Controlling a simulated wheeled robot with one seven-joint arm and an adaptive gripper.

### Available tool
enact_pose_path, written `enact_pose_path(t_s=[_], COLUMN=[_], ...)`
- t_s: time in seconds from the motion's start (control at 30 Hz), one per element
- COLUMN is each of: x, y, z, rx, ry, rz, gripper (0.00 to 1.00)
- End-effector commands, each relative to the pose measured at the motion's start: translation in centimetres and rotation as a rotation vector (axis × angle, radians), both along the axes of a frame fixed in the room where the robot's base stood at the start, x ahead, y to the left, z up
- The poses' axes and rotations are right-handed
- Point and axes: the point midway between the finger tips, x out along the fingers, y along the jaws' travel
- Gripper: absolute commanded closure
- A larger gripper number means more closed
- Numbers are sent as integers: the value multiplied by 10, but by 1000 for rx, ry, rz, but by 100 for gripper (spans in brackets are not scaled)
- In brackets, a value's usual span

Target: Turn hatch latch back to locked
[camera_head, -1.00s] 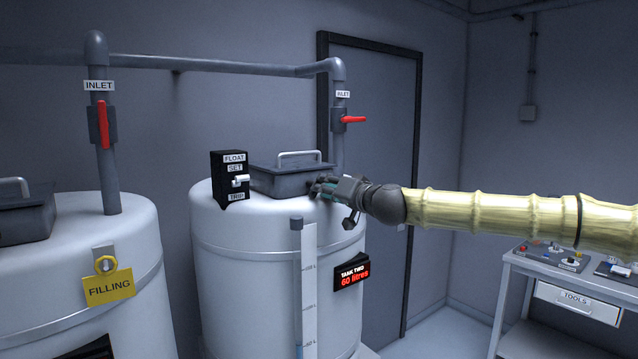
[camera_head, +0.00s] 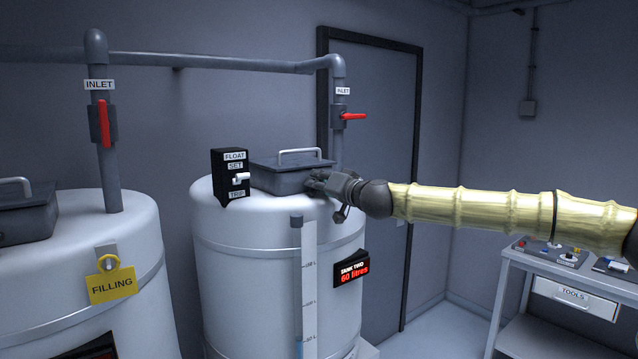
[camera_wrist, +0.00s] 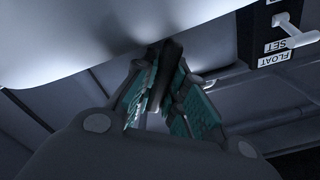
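The grey hatch (camera_head: 290,176) with a pale bar handle (camera_head: 298,152) sits closed on top of the white tank two (camera_head: 235,235). My gripper (camera_head: 318,180) is at the hatch's right front corner, reaching in from the right. In the wrist view, its two teal-padded fingers (camera_wrist: 168,95) stand apart with a dark upright piece, likely the hatch latch (camera_wrist: 166,62), between them. I cannot tell whether the pads press on it. In the head view the latch is hidden by my gripper, so its angle does not show.
A black float switch box (camera_head: 230,178) stands left of the hatch; it also shows in the wrist view (camera_wrist: 262,30). An inlet pipe with a red valve lever (camera_head: 354,116) rises behind. A level gauge (camera_head: 308,285) stands in front. A tool cart (camera_head: 560,275) is at the right.

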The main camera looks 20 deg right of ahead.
Motion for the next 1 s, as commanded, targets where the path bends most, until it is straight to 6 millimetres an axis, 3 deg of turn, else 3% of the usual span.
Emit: enact_pose_path(t_s=[0.47, 1.0], x=[0, 1], y=[-2, -4], z=[-4, -8], rx=[74, 497], ry=[26, 179], rz=[-2, -2], gripper=[100, 100])
